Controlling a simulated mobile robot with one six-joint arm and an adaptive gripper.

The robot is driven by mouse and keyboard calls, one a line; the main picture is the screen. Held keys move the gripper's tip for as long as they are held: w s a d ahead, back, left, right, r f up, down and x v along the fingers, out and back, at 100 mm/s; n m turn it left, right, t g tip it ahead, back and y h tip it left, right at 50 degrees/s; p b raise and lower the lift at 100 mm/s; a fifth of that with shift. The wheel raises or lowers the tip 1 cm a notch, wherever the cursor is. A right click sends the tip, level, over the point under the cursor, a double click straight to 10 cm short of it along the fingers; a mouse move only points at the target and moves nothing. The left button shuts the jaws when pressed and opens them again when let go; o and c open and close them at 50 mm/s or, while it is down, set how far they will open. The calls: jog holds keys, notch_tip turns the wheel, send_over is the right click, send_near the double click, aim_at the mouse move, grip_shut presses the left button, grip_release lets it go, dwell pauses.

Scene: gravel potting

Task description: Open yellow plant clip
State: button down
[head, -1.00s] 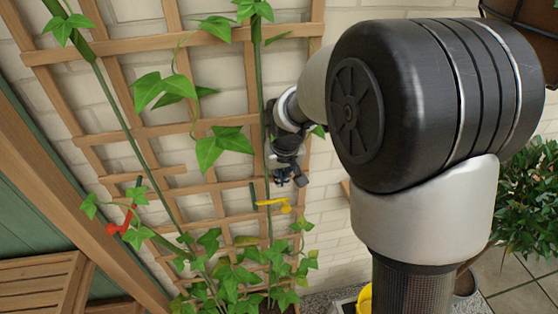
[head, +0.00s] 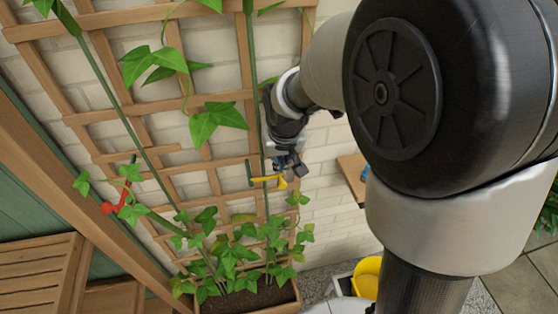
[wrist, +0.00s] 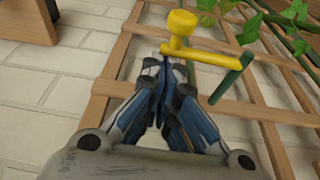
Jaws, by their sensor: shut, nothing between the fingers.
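The yellow plant clip (head: 268,180) sits by a green stake at the lower part of the wooden trellis. In the wrist view the yellow clip (wrist: 205,52) has a round knob at its left end and a thin arm reaching right to the green stake (wrist: 232,78). My gripper (head: 290,165) is just above and beside the clip's knob end. In the wrist view my gripper (wrist: 170,75) is shut and empty, its fingertips just below the knob. I cannot tell whether they touch it.
The wooden trellis (head: 155,123) stands against a pale brick wall. A red clip (head: 122,207) is at the left. Ivy grows from a planter (head: 287,297) below. A yellow bucket (head: 366,278) stands at the lower right. A wooden piece (wrist: 25,20) shows at the upper left of the wrist view.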

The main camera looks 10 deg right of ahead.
aim_at(282, 185)
jog(key=shift+s+m, duration=0.2)
jog(key=shift+m, duration=0.1)
jog(key=shift+s+d+f+m+h+b, duration=0.1)
jog(key=shift+s+m+h+b, duration=0.3)
jog(key=shift+s+m+b, duration=0.5)
jog(key=s+m+b, duration=0.1)
jog(key=m+b, duration=0.1)
jog(key=m, duration=0.1)
jog(key=shift+s+h+b, duration=0.3)
jog(key=shift+s+h, duration=0.05)
jog(key=shift+h, duration=0.05)
jog(key=s+m+b, duration=0.1)
jog(key=m+g+b, duration=0.1)
jog(key=shift+s+a+m+h, duration=0.3)
jog(key=shift+s+a, duration=0.05)
jog(key=shift+s, duration=0.05)
jog(key=shift+s+a+m+b, duration=0.3)
jog(key=shift+s+m+b, duration=0.25)
jog(key=shift+m, duration=0.45)
jog(key=s+a+m+g+h, duration=0.1)
jog(key=s+a+m+g, duration=0.2)
jog(key=a+m, duration=0.2)
jog(key=shift+s+a+m, duration=0.35)
jog(key=shift+m, duration=1.45)
jog(key=shift+a, duration=0.1)
